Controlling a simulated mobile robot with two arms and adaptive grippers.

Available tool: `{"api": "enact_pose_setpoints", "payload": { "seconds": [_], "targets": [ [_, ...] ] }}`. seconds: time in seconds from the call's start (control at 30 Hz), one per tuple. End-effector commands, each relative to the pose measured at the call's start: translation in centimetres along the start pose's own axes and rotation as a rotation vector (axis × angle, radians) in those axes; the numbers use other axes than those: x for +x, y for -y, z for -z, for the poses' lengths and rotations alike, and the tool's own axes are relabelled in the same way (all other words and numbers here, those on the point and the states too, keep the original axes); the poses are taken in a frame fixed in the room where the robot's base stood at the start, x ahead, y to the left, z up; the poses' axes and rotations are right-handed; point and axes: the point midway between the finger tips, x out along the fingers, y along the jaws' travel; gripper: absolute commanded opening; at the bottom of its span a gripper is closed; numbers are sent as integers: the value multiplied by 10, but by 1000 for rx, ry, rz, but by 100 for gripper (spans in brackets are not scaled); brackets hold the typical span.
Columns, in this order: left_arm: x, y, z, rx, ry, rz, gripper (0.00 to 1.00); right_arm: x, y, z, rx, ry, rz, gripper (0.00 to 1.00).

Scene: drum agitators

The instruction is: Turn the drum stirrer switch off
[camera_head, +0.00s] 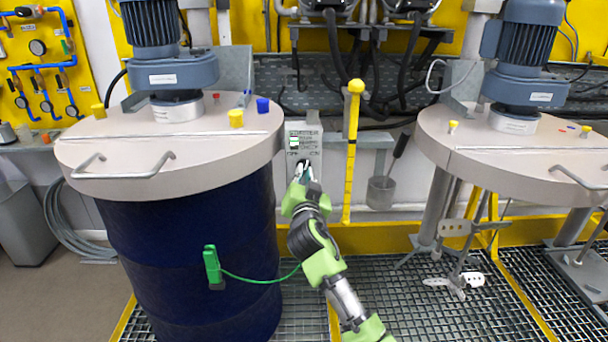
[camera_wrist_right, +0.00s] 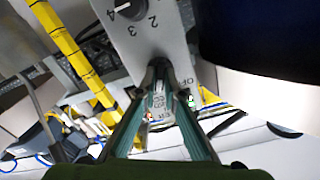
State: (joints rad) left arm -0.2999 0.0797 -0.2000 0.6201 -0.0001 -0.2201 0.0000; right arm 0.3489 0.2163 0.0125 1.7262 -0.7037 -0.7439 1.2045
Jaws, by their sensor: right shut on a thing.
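The grey switch box (camera_head: 304,137) hangs on the wall between the two drum stirrers. My right gripper (camera_head: 303,172) reaches up to the lower front of this box. In the right wrist view, the box (camera_wrist_right: 165,32) has a dark dial (camera_wrist_right: 128,8) with numbers around it and part of an "OFF" label beside the fingers. The right gripper's fingertips (camera_wrist_right: 160,68) come together against the box's face, shut on the small switch. The switch itself is mostly hidden by the fingertips, so its position cannot be told. My left gripper is not in view.
The blue drum (camera_head: 190,260), with its beige lid (camera_head: 215,140) and motor, stands close left of my right arm. A yellow pole (camera_head: 351,150) rises just right of the box. The right stirrer (camera_head: 530,150) has a lid with open paddles below. Metal grating covers the floor.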

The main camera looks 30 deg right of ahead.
Motion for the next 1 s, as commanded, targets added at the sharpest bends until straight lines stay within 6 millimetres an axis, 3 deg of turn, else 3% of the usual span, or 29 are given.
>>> {"api": "enact_pose_setpoints", "payload": {
  "seconds": [1.0],
  "targets": [
    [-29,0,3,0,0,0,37,0,-1,0,-930,4,0,0]
  ]
}}
